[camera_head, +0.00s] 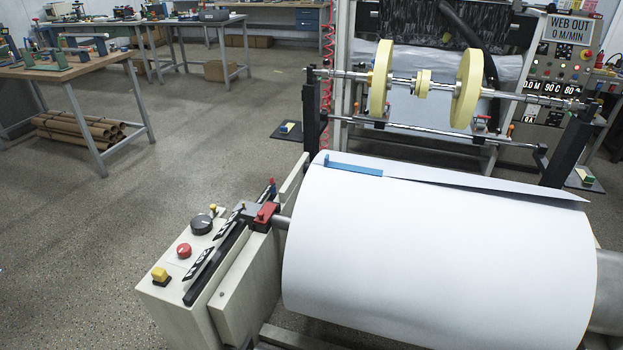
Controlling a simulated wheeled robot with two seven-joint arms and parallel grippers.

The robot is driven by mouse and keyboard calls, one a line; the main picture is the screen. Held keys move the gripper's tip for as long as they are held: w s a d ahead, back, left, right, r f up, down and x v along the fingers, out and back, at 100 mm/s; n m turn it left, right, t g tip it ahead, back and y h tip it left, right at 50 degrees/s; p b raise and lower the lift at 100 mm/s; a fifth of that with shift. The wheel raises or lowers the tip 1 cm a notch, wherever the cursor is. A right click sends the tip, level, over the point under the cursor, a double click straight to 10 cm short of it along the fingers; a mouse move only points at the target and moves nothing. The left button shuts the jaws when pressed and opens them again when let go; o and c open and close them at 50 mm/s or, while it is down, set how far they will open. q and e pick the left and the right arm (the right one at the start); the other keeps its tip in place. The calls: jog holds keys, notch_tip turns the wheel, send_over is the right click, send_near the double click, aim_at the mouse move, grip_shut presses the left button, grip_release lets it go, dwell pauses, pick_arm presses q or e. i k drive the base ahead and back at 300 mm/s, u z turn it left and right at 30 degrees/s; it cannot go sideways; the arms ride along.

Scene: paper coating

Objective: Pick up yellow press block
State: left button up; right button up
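A smaller yellow piece (213,209) stands farther back, by a black knob (202,224). Neither of my grippers is in view, and nothing touches the yellow block.
A large white paper roll (430,255) with a blue strip (353,166) fills the right. A red button (184,251) is near the block. Cream discs (467,88) hang on a shaft behind. The floor at left is clear before the wooden table (75,65).

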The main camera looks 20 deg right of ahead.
aim_at(160, 275)
jog(key=k, duration=0.3)
jog(key=u, duration=1.15)
jog(key=i, duration=1.25)
jog(key=z, duration=1.05)
jog(key=i, duration=0.65)
jog(key=z, duration=0.75)
